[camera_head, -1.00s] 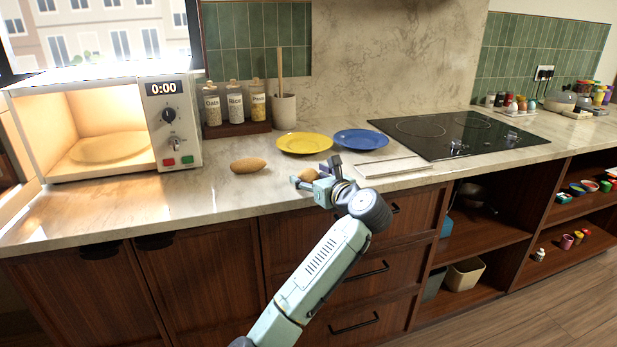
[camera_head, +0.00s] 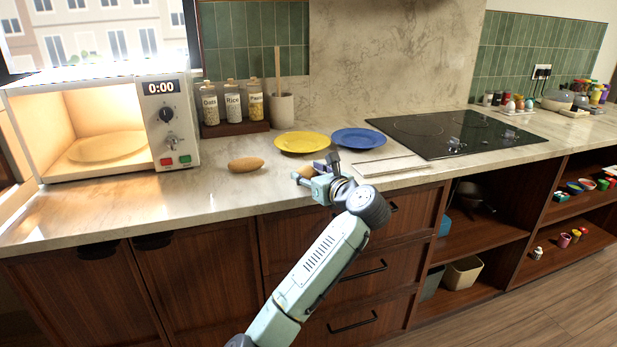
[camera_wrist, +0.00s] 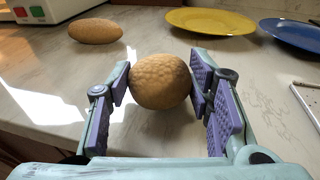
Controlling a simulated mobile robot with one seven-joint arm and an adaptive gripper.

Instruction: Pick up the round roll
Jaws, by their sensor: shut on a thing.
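The round roll (camera_wrist: 160,81) is a tan, bumpy ball between the purple-padded fingers of my gripper (camera_wrist: 161,90) in the wrist view. Both finger pads press against its sides, so the gripper is shut on it. In the head view the roll (camera_head: 306,172) is mostly hidden by my gripper (camera_head: 316,173), close to the counter's front edge. I cannot tell whether the roll still touches the counter (camera_head: 215,195). A longer, oval roll (camera_head: 246,164) lies apart to the left and also shows in the wrist view (camera_wrist: 95,31).
A yellow plate (camera_head: 302,142) and a blue plate (camera_head: 359,138) lie behind my gripper. A flat pale board (camera_head: 392,166) is to the right, before the black cooktop (camera_head: 455,133). An open, lit microwave (camera_head: 180,125) stands at left.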

